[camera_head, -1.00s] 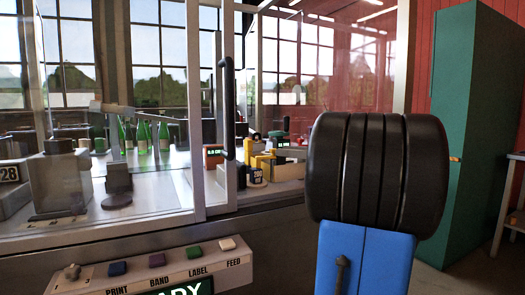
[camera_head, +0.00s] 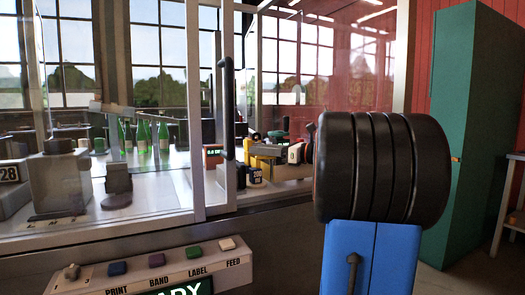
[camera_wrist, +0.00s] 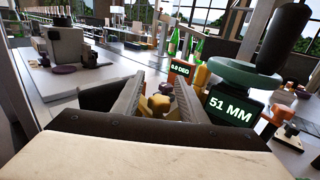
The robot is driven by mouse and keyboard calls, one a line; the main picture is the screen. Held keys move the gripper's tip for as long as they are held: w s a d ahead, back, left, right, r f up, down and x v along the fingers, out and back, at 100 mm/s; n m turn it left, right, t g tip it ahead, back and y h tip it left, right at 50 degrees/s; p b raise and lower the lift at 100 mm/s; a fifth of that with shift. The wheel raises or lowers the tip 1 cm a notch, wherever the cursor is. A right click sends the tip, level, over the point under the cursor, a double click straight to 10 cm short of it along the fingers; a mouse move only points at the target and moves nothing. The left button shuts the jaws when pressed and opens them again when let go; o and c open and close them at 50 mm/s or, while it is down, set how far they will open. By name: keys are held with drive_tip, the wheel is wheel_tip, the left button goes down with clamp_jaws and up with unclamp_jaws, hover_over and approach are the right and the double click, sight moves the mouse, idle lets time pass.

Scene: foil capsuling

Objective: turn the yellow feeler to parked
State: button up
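In the wrist view my gripper (camera_wrist: 160,78) reaches forward with its two grey fingers apart. A yellow, knobbed thing (camera_wrist: 158,103) shows in the gap between them; I see no finger touching it. It may be the yellow feeler, but its shape is partly hidden and I cannot read its position. In the head view yellow parts (camera_head: 262,163) stand on the bench, left of my arm's black joint.
A display reading "51 MM" (camera_wrist: 230,110) and a green disc with a black knob (camera_wrist: 244,76) stand close right of my fingers. A smaller display (camera_wrist: 181,68) and green bottles (camera_wrist: 186,45) are beyond. A glass guard with a black handle (camera_head: 228,108) borders the bench.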

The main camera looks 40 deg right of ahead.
clamp_jaws()
drive_tip(key=shift+m+h, duration=0.3)
drive_tip(key=shift+h, duration=0.1)
drive_tip(key=shift+w+d+m+t+h, duration=0.15)
drive_tip(key=shift+d+m+h, duration=0.3)
drive_tip(key=shift+m+h, duration=1.3)
drive_tip(key=shift+s+d+m+t+h, duration=0.1)
drive_tip(key=shift+d+m+t+h, duration=0.3)
drive_tip(key=shift+m+h, duration=1.35)
drive_tip(key=shift+w+d+m+t+h, duration=0.1)
drive_tip(key=shift+d+m+h, duration=0.5)
drive_tip(key=shift+h, duration=2.5)
unclamp_jaws()
drive_tip(key=shift+y, duration=0.4)
